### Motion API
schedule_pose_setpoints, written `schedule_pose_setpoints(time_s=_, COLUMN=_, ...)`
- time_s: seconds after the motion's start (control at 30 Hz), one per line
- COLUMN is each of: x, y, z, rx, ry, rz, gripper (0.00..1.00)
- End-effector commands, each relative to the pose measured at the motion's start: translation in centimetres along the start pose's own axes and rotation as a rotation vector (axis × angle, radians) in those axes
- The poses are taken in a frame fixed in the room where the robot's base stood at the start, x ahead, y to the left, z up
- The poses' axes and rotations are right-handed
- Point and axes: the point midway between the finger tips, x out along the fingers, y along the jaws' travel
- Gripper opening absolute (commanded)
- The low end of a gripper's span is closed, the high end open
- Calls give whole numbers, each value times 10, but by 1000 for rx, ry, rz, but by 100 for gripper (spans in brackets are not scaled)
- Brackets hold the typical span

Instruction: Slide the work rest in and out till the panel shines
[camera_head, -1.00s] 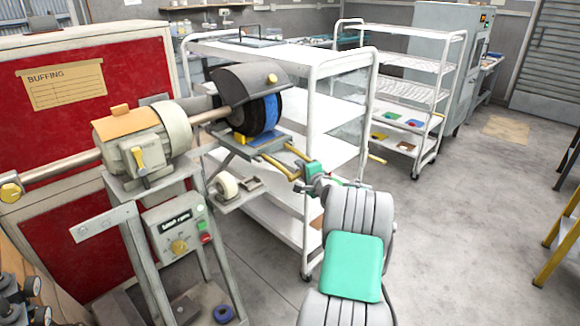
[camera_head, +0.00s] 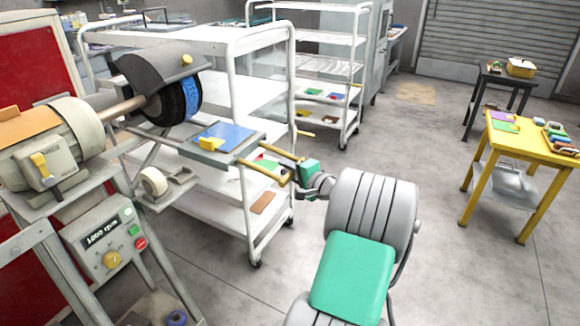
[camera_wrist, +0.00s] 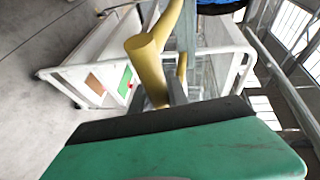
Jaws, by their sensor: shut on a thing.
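The work rest (camera_head: 212,155) is a grey plate on a slanted support, drawn out to the right of the buffing brush (camera_head: 191,97). A flat blue panel (camera_head: 232,134) with a yellow piece (camera_head: 211,144) at its left lies on it. Two yellow rods run from the rest toward my gripper (camera_head: 291,178), which is shut on the yellow handle (camera_head: 268,172) at their end. The wrist view shows the yellow handle (camera_wrist: 146,58) close up beyond my gripper; the fingertip contact is partly hidden. The panel stands clear of the brush. I cannot tell how shiny it is.
The motor (camera_head: 50,145) and a control box (camera_head: 108,232) with knob and buttons stand at left. A white shelf cart (camera_head: 240,50) stands right behind the rest. A yellow table (camera_head: 540,150) is at right. The floor between is open.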

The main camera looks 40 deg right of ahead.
Motion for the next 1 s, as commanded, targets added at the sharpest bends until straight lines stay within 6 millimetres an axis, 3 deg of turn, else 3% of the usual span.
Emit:
schedule_pose_setpoints(time_s=0.4, x=-2, y=1, z=2, rx=0, ry=-7, rz=1, gripper=0)
schedule_pose_setpoints(time_s=0.43, x=-2, y=1, z=2, rx=0, ry=-7, rz=1, gripper=21)
schedule_pose_setpoints(time_s=0.67, x=-2, y=1, z=1, rx=0, ry=-5, rz=1, gripper=39)
schedule_pose_setpoints(time_s=1.0, x=-8, y=1, z=0, rx=0, ry=-3, rz=1, gripper=41)
